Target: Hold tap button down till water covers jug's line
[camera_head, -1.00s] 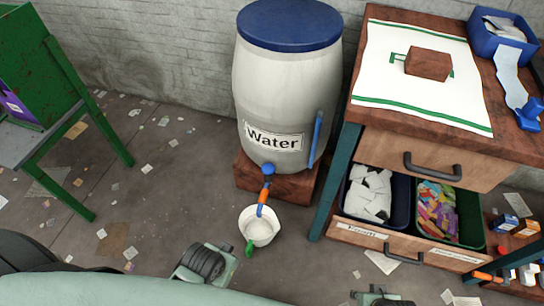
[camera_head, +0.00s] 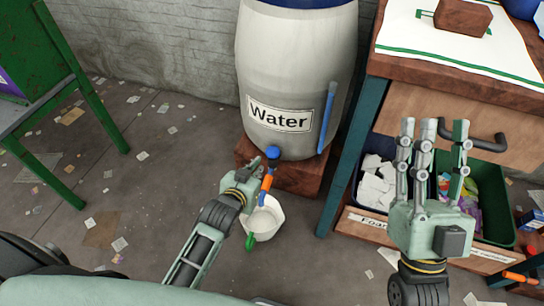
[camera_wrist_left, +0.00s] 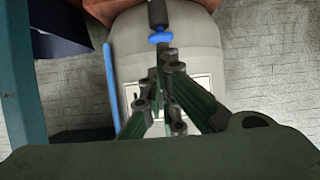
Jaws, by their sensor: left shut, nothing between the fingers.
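The tap (camera_head: 267,184), blue and orange, juts from the foot of the white water barrel (camera_head: 290,75). A white jug (camera_head: 266,219) with a green handle stands below its spout. The jug's line and any water inside cannot be made out. My left gripper (camera_head: 256,166) is shut and empty, its fingertips close beside the tap's upper part; I cannot tell whether they touch. In the left wrist view the fingers (camera_wrist_left: 166,58) point at the tap's blue part (camera_wrist_left: 160,38). My right gripper (camera_head: 435,128) is open and empty, fingers up, in front of the drawer.
The barrel stands on a brown block (camera_head: 302,174). A green stand (camera_head: 75,75) is at left. Litter is scattered on the grey floor.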

